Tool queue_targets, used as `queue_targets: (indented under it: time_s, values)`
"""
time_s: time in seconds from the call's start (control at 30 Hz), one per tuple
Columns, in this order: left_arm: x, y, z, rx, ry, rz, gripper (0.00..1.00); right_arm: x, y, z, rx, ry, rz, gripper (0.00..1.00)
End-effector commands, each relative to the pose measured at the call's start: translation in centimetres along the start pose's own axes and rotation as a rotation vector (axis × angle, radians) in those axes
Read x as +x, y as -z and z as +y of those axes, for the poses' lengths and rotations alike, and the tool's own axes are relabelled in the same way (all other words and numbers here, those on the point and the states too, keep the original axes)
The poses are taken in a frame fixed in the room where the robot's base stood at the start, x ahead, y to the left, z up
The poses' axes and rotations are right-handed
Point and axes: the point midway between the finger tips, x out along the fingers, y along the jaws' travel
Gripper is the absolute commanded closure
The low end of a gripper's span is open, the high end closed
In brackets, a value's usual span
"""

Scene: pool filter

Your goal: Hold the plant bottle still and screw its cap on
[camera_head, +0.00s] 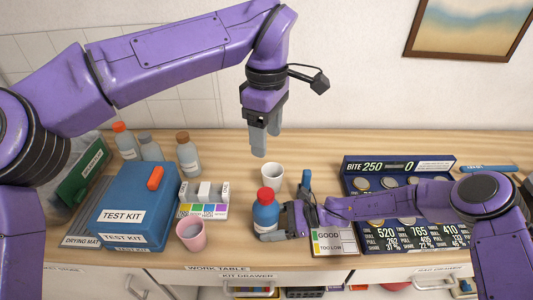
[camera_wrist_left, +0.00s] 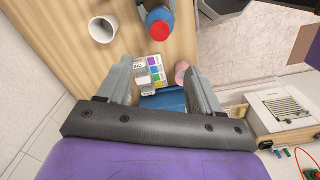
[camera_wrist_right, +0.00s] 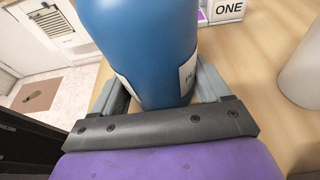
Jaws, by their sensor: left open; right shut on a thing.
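The plant bottle, a blue bottle (camera_head: 265,219) with a white label, stands upright on the wooden table. A red cap (camera_head: 265,194) sits on its top; how tightly it is seated cannot be told. My right gripper (camera_head: 283,225) is shut around the bottle's body from the right. In the right wrist view the blue body (camera_wrist_right: 145,45) fills the space between the fingers, and the cap is out of frame. My left gripper (camera_head: 265,143) is open and empty, pointing down, above and behind the bottle. In the left wrist view the red cap (camera_wrist_left: 161,29) lies beyond the fingertips.
A white cup (camera_head: 272,175) stands just behind the bottle, and a pink cup (camera_head: 191,236) to its left. A blue test kit box (camera_head: 125,205), a colour chart (camera_head: 203,211) and several capped bottles are further left. A dark coin tray (camera_head: 400,163) lies to the right.

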Motion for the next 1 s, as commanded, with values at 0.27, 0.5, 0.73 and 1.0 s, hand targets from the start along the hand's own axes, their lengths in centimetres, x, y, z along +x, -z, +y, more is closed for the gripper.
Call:
queue_targets:
  time_s: [0.27, 0.5, 0.73, 1.0]
  values:
    - [-1.1, 0.0, 0.0, 0.000, 0.001, -0.001, 0.35, 0.0, 0.0, 0.0, 0.000, 0.000, 0.000, 0.60]
    - [-1.0, 0.0, 0.0, 0.000, 0.001, -0.001, 0.35, 0.0, 0.0, 0.0, 0.000, 0.000, 0.000, 0.00]
    - [-1.0, 0.0, 0.0, 0.000, 0.001, -0.001, 0.35, -0.9, 0.0, -0.1, 0.000, 0.002, 0.000, 0.00]
    - [-1.0, 0.0, 0.0, 0.000, 0.001, 0.000, 0.35, -7.5, -0.1, -0.1, -0.002, 0.005, -0.001, 0.00]
